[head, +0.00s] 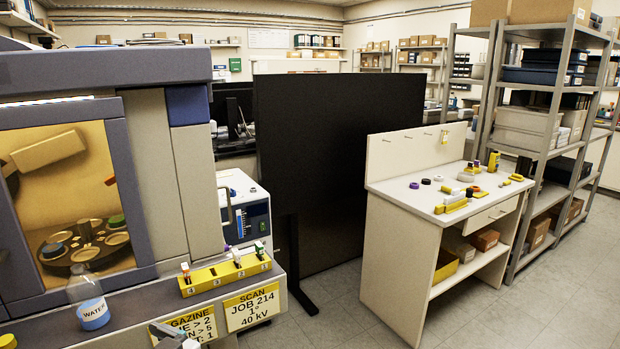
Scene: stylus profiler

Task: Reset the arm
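No part that I can clearly identify as the arm to reset shows in the head view. A large grey and beige machine (160,160) stands at the left. Through its amber window (70,190) I see a dark round turntable (84,248) with several round pieces, and a tan block (48,151) above it. A small grey jointed part (166,330) shows at the bottom edge, cut off by the frame. It may be the tip of my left gripper; its fingers cannot be made out. My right gripper is not in view.
A water bottle (89,300) and a yellow numbered rack (226,273) with several vials stand on the machine's ledge. A black panel (335,165) stands behind. A white bench (395,260) holds small yellow and dark parts. Grey shelving (540,150) is at right. Floor between is clear.

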